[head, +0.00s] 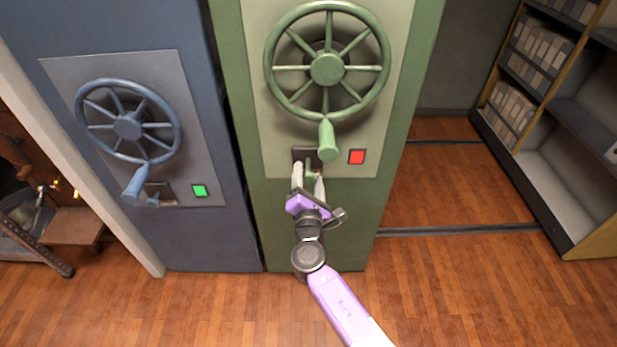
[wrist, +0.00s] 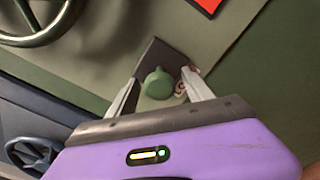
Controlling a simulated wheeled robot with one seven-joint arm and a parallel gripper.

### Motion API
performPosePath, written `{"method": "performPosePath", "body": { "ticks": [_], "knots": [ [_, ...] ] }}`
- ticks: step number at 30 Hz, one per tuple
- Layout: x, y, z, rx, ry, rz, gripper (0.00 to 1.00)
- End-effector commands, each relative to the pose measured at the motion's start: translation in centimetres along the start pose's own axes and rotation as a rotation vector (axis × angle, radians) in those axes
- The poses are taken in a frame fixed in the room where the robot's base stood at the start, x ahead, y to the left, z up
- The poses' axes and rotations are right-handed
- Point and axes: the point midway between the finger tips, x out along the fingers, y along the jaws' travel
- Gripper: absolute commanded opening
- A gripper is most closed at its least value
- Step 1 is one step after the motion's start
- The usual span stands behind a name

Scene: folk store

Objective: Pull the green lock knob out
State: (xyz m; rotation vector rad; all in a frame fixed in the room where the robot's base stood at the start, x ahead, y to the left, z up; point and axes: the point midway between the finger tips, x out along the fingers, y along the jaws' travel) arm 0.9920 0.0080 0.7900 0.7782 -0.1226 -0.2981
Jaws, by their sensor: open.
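The green lock knob (wrist: 158,83) sits on a dark plate (wrist: 172,57) on the green cabinet's pale panel. In the head view the knob (head: 310,170) shows only partly between my fingers, below the green wheel (head: 327,69) and its handle. My gripper (head: 309,178) is open, with its fingers pointing at the plate. In the wrist view my gripper (wrist: 160,92) has one finger on each side of the knob, with gaps on both sides. Whether the fingertips touch the plate, I cannot tell.
A red square light (head: 357,157) is right of the knob plate. The wheel's handle (head: 327,140) hangs just above my fingers. A blue cabinet (head: 215,240) with its own wheel (head: 128,126), knob and green light (head: 200,190) stands to the left. Open floor and shelves (head: 540,110) lie to the right.

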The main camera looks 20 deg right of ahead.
Motion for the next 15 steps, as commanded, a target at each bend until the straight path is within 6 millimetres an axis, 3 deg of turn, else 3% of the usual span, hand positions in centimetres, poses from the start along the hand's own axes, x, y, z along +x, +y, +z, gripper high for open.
{"method": "performPosePath", "body": {
  "ticks": [5, 15],
  "knots": [
    [-0.6, 0.0, 0.0, 0.000, 0.000, 0.000, 0.59],
    [-5.8, 0.0, 0.0, 0.001, 0.002, 0.001, 0.59]
  ]
}}
